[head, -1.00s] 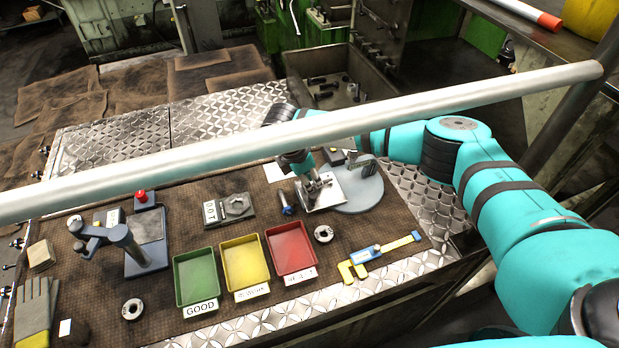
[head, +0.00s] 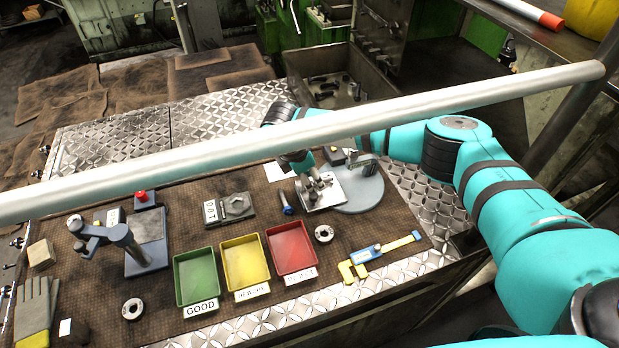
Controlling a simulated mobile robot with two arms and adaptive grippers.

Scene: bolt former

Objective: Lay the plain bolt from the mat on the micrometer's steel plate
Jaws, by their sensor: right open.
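The bright steel plate (head: 335,196) lies on the mat right of centre, against a grey round disc (head: 368,198). My right gripper (head: 317,186) reaches down from behind the rail and is open over the plate's left part. Small metal shapes beneath and around its fingers blend together. I cannot tell whether a bolt lies among them. A small bluish bolt-like piece (head: 286,203) is on the mat just left of the plate, apart from the gripper. My left gripper is not in view.
A long pale rail (head: 420,107) crosses the view in front of my right forearm. Green (head: 196,301), yellow (head: 247,285) and red (head: 293,267) trays stand in front. A yellow-and-blue caliper (head: 375,256) lies right, a blue stand (head: 146,265) left.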

